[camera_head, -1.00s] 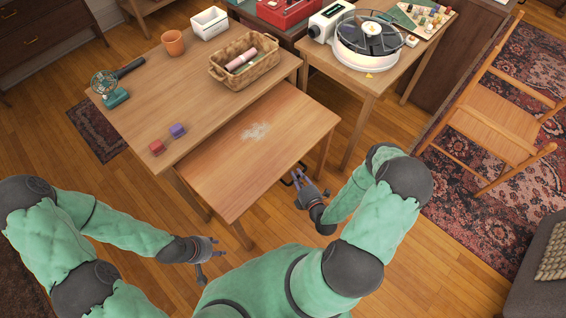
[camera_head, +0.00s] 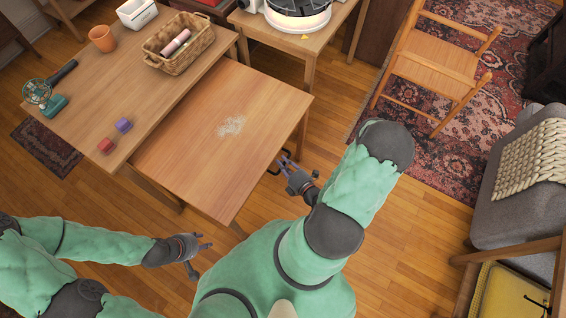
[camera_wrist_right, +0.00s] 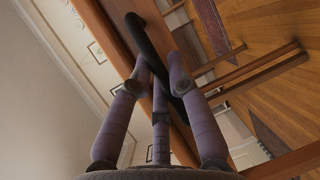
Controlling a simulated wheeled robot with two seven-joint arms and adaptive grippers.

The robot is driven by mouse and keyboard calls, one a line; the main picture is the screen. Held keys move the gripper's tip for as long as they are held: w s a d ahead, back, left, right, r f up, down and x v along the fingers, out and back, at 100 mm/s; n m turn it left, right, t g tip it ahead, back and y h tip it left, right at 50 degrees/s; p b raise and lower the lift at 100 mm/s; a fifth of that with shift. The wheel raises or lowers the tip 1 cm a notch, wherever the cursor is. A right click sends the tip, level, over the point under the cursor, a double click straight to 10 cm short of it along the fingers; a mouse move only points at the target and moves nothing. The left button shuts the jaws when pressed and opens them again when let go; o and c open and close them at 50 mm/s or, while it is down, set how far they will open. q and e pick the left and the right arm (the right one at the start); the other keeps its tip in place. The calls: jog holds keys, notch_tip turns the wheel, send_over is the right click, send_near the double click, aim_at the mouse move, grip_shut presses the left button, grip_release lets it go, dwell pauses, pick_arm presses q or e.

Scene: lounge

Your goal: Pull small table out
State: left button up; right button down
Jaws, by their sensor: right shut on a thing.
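The small wooden table (camera_head: 205,165) has a pale, whitish patch on its top. It stands partly out from under the larger wooden table (camera_head: 90,130), on the side toward me. A dark handle (camera_head: 272,168) is on its front edge; in the right wrist view it is a black bar (camera_wrist_right: 152,38). My right gripper (camera_head: 282,162) is shut on this handle; its purple fingers (camera_wrist_right: 158,92) close around the bar. My left gripper (camera_head: 204,256) is open and empty, apart from the small table's near left corner.
A side table (camera_head: 290,45), wooden chair (camera_head: 435,65) and grey sofa (camera_head: 520,212) stand right. Bare floor (camera_head: 400,225) lies between.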

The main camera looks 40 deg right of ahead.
jog(key=c, duration=1.2)
grip_release()
jog(key=shift+o, duration=0.2)
jog(key=shift+s, duration=0.15)
jog(key=s+r, duration=0.2)
jog(key=s, duration=0.9)
jog(key=shift+s+a, duration=0.25)
jog(key=shift+a, duration=0.1)
jog(key=shift+s, duration=0.1)
